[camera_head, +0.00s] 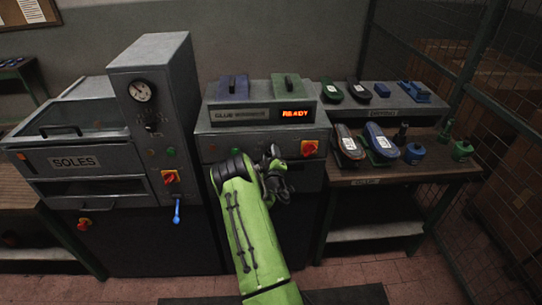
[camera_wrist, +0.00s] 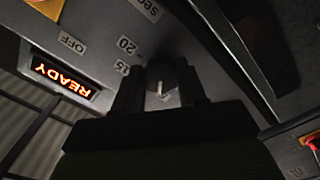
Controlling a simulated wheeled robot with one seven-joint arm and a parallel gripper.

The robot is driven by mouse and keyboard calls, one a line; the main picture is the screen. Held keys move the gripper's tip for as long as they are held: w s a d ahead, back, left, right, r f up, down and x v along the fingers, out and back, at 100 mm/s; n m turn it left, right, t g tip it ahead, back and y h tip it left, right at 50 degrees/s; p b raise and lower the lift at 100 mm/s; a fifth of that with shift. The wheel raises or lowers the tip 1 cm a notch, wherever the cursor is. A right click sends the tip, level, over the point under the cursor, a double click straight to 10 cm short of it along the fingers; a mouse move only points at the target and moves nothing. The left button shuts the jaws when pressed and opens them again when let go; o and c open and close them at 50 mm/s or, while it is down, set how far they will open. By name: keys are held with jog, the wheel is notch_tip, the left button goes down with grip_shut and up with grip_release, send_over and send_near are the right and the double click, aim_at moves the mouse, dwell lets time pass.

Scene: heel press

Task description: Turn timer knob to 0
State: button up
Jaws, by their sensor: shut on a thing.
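The dark timer knob (camera_wrist: 165,78) sits between the two dark fingers of my gripper (camera_wrist: 158,92) in the wrist view, and they are shut on it. A white mark shows on the knob's face. Printed labels around it read OFF, 15, 20 and part of "seconds"; my gripper covers the rest of the dial, and I see no 0. In the head view my green arm reaches to the front panel of the glue machine (camera_head: 226,143), with my gripper (camera_head: 273,160) against it. The knob is hidden there.
The READY display (camera_head: 295,113) is lit orange; it also shows in the wrist view (camera_wrist: 63,77). A red switch on a yellow plate (camera_head: 309,148) is just right of my gripper. The SOLES machine (camera_head: 75,162) stands left. A shelf with shoes (camera_head: 380,153) stands right.

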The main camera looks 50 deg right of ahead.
jog(key=shift+n+b, duration=1.6)
jog(key=shift+n, duration=2.3)
jog(key=o, duration=1.1)
jog(key=shift+c, duration=0.2)
jog(key=shift+s, duration=0.1)
